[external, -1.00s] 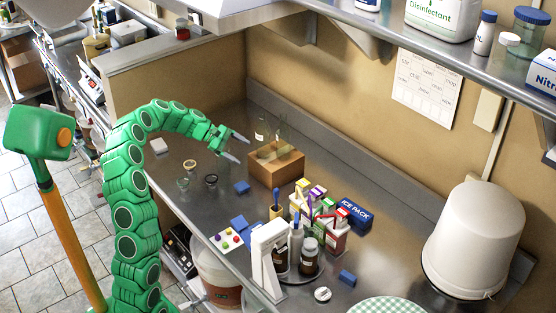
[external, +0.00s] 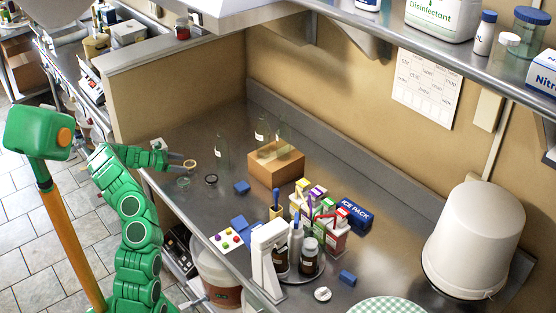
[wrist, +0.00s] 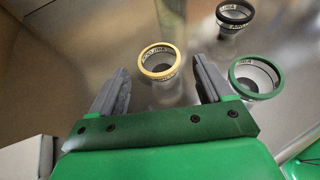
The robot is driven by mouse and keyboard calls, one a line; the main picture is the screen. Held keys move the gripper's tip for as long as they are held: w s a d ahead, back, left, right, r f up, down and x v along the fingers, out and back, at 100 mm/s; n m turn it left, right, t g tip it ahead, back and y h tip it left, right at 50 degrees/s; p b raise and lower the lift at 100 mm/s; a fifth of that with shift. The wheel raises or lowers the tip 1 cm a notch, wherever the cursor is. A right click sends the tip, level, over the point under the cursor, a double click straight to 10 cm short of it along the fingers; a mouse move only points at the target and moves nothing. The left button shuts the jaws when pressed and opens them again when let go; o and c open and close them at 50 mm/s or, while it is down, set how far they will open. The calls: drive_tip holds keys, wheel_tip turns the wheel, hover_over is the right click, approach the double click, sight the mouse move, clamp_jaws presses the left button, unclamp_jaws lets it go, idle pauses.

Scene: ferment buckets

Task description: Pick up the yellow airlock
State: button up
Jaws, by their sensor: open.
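The yellow airlock (wrist: 146,68) is a clear cup with a yellow rim, upright on the steel counter. In the wrist view it lies between and just beyond my two grey fingertips, with a gap on each side. In the external view its rim (external: 190,162) shows at the end of my gripper (external: 182,161). My gripper also shows in the wrist view (wrist: 161,72); it is open and empty. A green-rimmed airlock (wrist: 234,77) stands just right of my right finger. A black-rimmed airlock (wrist: 222,16) stands farther back right.
Clear bottles (external: 222,155) and a cardboard box (external: 262,172) stand behind the airlocks. A blue block (external: 241,187) lies to the right. Bottles, small cartons and a white stand (external: 268,250) crowd the front middle. A low wall (external: 170,95) borders the counter's back left.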

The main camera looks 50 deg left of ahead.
drive_tip(key=shift+f, duration=0.2)
drive_tip(key=shift+w+f, duration=0.15)
drive_tip(key=shift+w, duration=0.05)
drive_tip(key=shift+x, duration=3.6)
drive_tip(key=shift+s+f, duration=0.1)
drive_tip(key=c, duration=1)
